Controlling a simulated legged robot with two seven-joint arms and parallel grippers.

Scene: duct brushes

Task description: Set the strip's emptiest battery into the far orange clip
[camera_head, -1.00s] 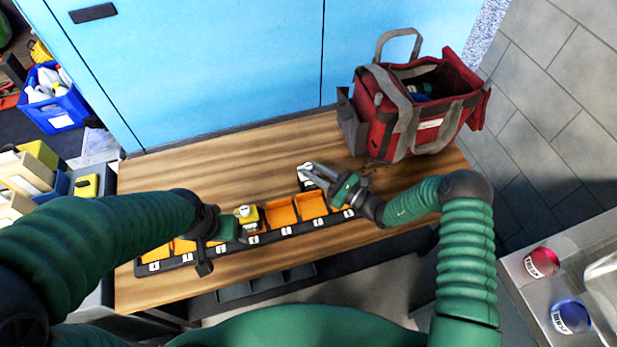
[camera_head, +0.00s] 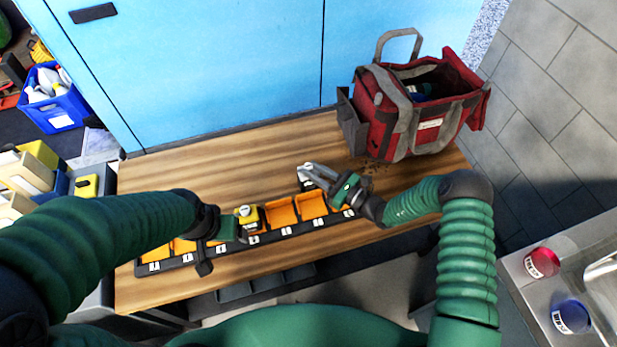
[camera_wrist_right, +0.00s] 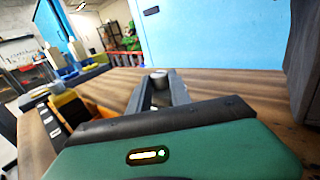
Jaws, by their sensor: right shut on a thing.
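A dark strip (camera_head: 290,232) with white number labels and orange clips (camera_head: 281,212) runs along the front of the wooden table. A yellow battery (camera_head: 247,217) with a pale top stands in the strip, close beside my left gripper (camera_head: 238,232). The left fingers are mostly hidden, so their opening cannot be seen. My right gripper (camera_head: 306,173) is shut on a small grey-topped thing (camera_wrist_right: 158,76), beyond the strip's right part. Its lower part is hidden by the fingers. Charge levels cannot be read.
A red and grey tool bag (camera_head: 430,125) stands at the table's back right, near my right gripper. The table (camera_head: 215,168) is clear behind the strip. A blue cabinet (camera_head: 220,70) borders the back. Red (camera_head: 541,262) and blue (camera_head: 571,316) round items sit at far right.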

